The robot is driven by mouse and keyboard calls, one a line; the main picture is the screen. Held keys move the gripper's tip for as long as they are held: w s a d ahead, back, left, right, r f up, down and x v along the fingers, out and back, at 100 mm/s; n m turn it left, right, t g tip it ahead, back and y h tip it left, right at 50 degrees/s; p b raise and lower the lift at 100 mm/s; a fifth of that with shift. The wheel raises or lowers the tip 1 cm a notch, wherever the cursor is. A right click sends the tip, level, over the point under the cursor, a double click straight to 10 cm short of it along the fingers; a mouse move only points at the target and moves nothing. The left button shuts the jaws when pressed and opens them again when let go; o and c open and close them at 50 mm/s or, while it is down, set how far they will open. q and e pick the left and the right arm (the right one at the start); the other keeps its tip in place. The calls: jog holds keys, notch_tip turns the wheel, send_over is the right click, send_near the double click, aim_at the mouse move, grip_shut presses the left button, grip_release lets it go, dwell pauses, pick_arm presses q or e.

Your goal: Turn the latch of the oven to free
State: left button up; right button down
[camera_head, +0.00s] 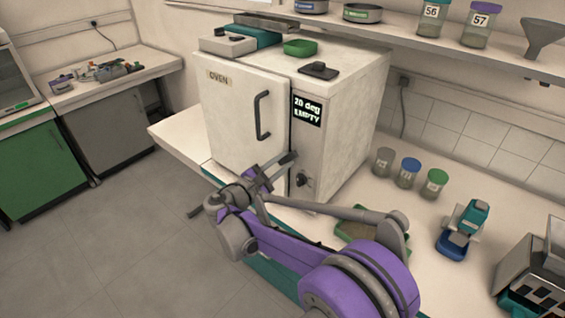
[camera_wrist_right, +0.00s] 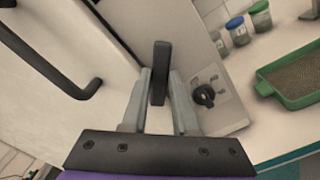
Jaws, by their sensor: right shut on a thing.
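The oven (camera_head: 340,130) is a white box on the bench, its door (camera_head: 238,118) closed and its display reading "20 deg EMPTY". The latch is a dark bar (camera_head: 288,159) low at the seam between door and front panel, and it seems to lie across that seam. In the right wrist view the latch (camera_wrist_right: 161,70) stands between the two grey fingers. My right gripper (camera_head: 268,175) is shut on it; it also shows in the wrist view (camera_wrist_right: 158,98). The fingers hide part of the latch's mount. My left gripper is not in view.
The black door handle (camera_head: 262,115) is above the latch, and a dark knob (camera_head: 303,180) is just right of it. A green tray (camera_head: 352,232) and several jars (camera_head: 409,172) stand on the bench to the right. The floor (camera_head: 130,230) at left is clear.

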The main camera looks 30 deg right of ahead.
jog(key=shift+n, duration=0.3)
jog(key=n+b, duration=0.1)
jog(key=n, duration=0.2)
jog(key=shift+w+a+n+b, duration=0.15)
jog(key=shift+n+b, duration=0.2)
jog(key=shift+n, duration=2.05)
jog(key=c, duration=0.7)
grip_release()
jog(key=v, duration=1)
jog(key=shift+s+a, duration=0.2)
jog(key=shift+a, duration=0.1)
